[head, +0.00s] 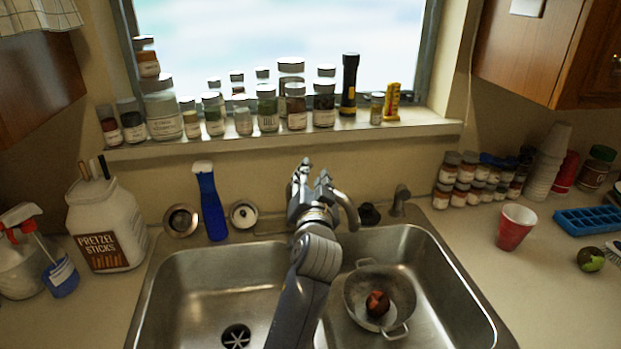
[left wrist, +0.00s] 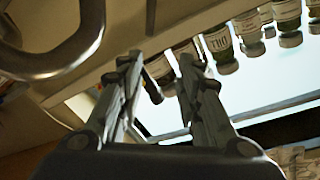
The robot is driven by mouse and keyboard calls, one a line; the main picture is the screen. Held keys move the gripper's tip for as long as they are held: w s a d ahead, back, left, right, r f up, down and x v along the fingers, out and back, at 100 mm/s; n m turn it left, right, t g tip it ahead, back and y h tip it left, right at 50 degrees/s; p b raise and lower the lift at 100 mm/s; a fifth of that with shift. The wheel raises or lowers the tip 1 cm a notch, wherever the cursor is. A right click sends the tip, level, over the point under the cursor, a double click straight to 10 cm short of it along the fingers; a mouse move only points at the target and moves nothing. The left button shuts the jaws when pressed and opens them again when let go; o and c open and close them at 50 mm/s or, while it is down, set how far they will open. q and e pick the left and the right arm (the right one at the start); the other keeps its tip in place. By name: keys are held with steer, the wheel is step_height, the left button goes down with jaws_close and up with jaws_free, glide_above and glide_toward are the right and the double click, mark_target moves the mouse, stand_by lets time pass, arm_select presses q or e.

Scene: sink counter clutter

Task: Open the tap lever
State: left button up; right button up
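The tap's curved metal spout (head: 347,208) shows in the head view just right of my left gripper (head: 314,173), behind the sink. The gripper and arm cover most of the tap, and I cannot make out the lever. In the left wrist view the curved spout (left wrist: 62,58) fills the upper left corner, beside the gripper (left wrist: 160,72). The left gripper's two fingers are apart with nothing held between them. I cannot tell whether they touch the tap. My right gripper is not in view.
Jars and a black torch (head: 349,85) line the windowsill (head: 280,138) behind the gripper. A colander (head: 365,290) sits in the right sink basin. A side sprayer (head: 400,200) stands right of the tap.

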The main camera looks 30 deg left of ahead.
mark_target(311, 168)
arm_select(q)
steer(key=w+a+f, duration=0.1)
steer(key=w, duration=0.2)
steer(key=w+a+f, duration=0.1)
steer(key=w+a, duration=0.1)
steer(key=w, duration=0.1)
steer(key=w+a+f, duration=0.1)
steer(key=w+a, duration=0.1)
steer(key=w, duration=0.1)
steer(key=shift+f+p, duration=0.1)
steer(key=shift+p, duration=0.2)
steer(key=shift+w+a, duration=0.1)
steer(key=shift+w, duration=0.1)
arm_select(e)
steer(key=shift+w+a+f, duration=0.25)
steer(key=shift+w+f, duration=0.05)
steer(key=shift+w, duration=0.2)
arm_select(q)
jaws_close()
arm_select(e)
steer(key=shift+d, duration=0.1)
